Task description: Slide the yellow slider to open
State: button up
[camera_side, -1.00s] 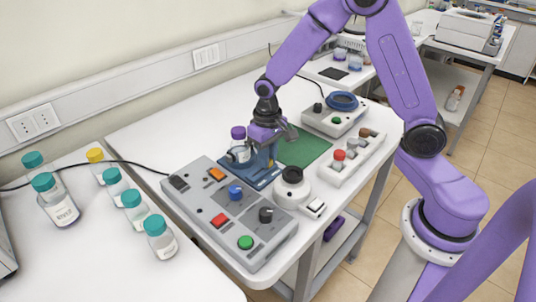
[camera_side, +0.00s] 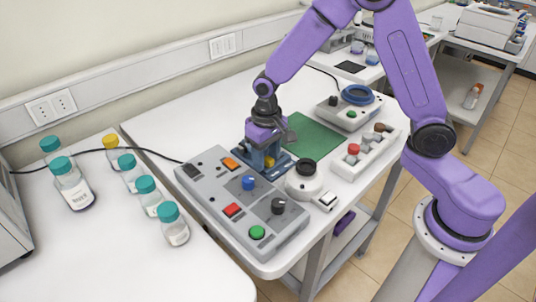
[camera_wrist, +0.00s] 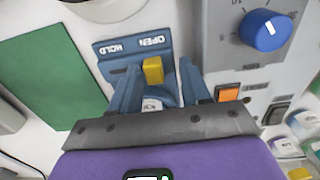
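The yellow slider (camera_wrist: 153,70) sits on a blue fixture (camera_wrist: 110,62), just below the word OPEN in the wrist view and to the right of HOLD. The slider also shows in the side view (camera_side: 269,161), low at my gripper. My gripper (camera_wrist: 158,72) is over the fixture, its two blue fingers apart on either side of the slider. I see a gap beside the slider and no clear grip on it. In the side view my gripper (camera_side: 266,157) points down, and its fingers blend with the blue fixture. A small white label shows between the fingers in the wrist view.
A grey control panel (camera_side: 215,175) with a blue knob (camera_side: 248,183) and coloured buttons stands close on the left. A round white device (camera_side: 303,181) is in front right. A green mat (camera_side: 312,138) lies bare behind. Teal-capped bottles stand on the left table.

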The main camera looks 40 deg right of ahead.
aim_at(267, 160)
jog(key=shift+d, duration=0.1)
notch_tip(267, 160, up, 17)
jog(key=shift+r, duration=0.2)
dwell(0.5)
jog(key=shift+s, duration=0.1)
jog(key=s+d+f+n, duration=0.1)
jog(key=s+n, duration=0.3)
jog(key=s, duration=0.4)
jog(key=s+d+f+n, duration=0.2)
jog(key=s+f+n, duration=0.1)
jog(key=s, duration=0.6)
jog(key=s+d+f+n, duration=0.2)
jog(key=s+n, duration=0.3)
jog(key=s, duration=0.4)
jog(key=shift+s+d+f+n, duration=0.2)
jog(key=shift+f+n, duration=0.05)
jog(key=shift+n, duration=0.05)
